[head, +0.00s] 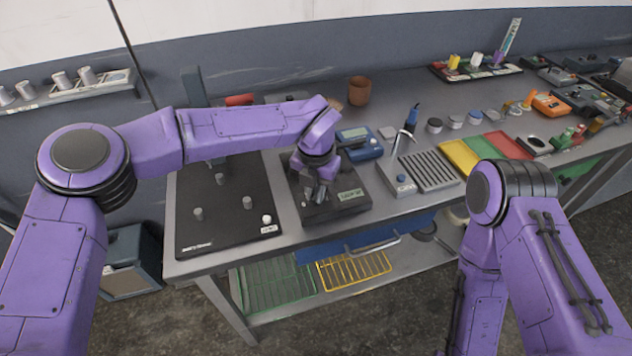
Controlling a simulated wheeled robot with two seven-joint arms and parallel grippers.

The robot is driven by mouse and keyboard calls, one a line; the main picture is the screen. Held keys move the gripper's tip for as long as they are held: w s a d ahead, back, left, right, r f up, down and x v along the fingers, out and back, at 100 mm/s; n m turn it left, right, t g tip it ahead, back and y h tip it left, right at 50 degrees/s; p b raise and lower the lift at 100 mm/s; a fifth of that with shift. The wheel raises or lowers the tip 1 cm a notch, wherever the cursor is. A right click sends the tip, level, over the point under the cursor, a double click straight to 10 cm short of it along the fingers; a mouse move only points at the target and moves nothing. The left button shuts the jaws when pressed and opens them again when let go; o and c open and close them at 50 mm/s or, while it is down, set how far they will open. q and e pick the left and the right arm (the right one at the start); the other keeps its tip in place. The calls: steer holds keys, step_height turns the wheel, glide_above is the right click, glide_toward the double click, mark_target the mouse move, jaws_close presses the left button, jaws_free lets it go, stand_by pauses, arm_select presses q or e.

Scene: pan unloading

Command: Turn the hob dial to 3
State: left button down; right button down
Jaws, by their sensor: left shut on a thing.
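The display's text is too small to read. My right gripper is out of view.
A black board with pegs (222,225) lies left of the unit. A blue meter (360,143) stands behind it. The bench's front edge is close.

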arm_select(q)
steer(key=m+p, duration=0.2)
steer(key=r+m+p, duration=0.1)
steer(key=m, duration=0.2)
steer(key=shift+w+p, duration=0.2)
steer(key=shift+p, duration=0.15)
steer(key=shift+f+m+p, duration=0.2)
steer(key=shift+m+p, duration=0.75)
steer(key=shift+m, duration=1.35)
steer(key=c, duration=1.2)
jaws_free()
steer(key=shift+s+f, duration=0.1)
steer(key=shift+f, duration=0.1)
